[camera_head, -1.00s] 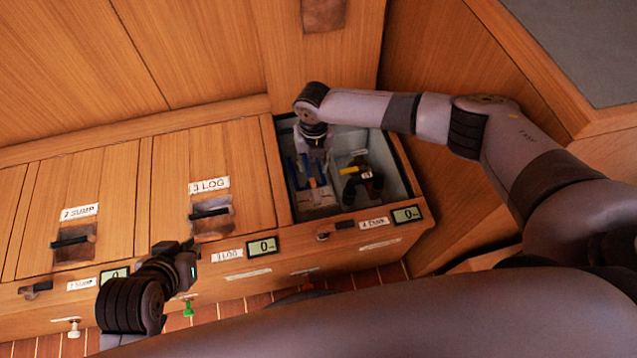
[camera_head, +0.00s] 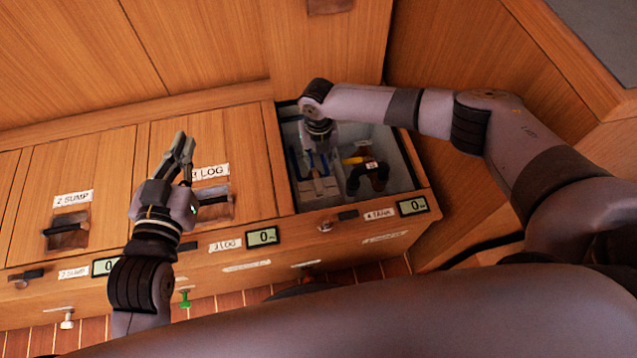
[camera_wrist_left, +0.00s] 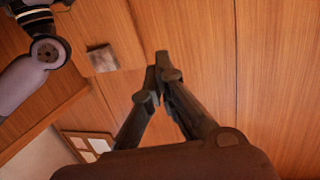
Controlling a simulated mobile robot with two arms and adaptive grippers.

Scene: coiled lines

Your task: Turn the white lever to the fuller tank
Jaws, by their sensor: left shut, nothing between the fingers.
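A small white lever or knob (camera_head: 66,318) hangs under the front edge at lower left in the head view. A similar green one (camera_head: 186,298) hangs to its right. My left gripper (camera_head: 183,148) is raised over the 3 LOG lid, shut and empty, clear of both. Its closed fingertips (camera_wrist_left: 160,65) also show in the left wrist view, against wood panels. My right gripper (camera_head: 318,160) reaches down into the open compartment (camera_head: 408,165) by the 4 TANK label; its fingers are too small to judge. No tank fill level can be read.
The 2 SUMP lid (camera_head: 100,185) and 3 LOG lid (camera_head: 240,150) are closed, with dark recessed handles. A display (camera_head: 263,236) reads 0. Blue items and a dark object with a yellow part (camera_head: 370,176) lie in the open compartment. Wood panels rise behind.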

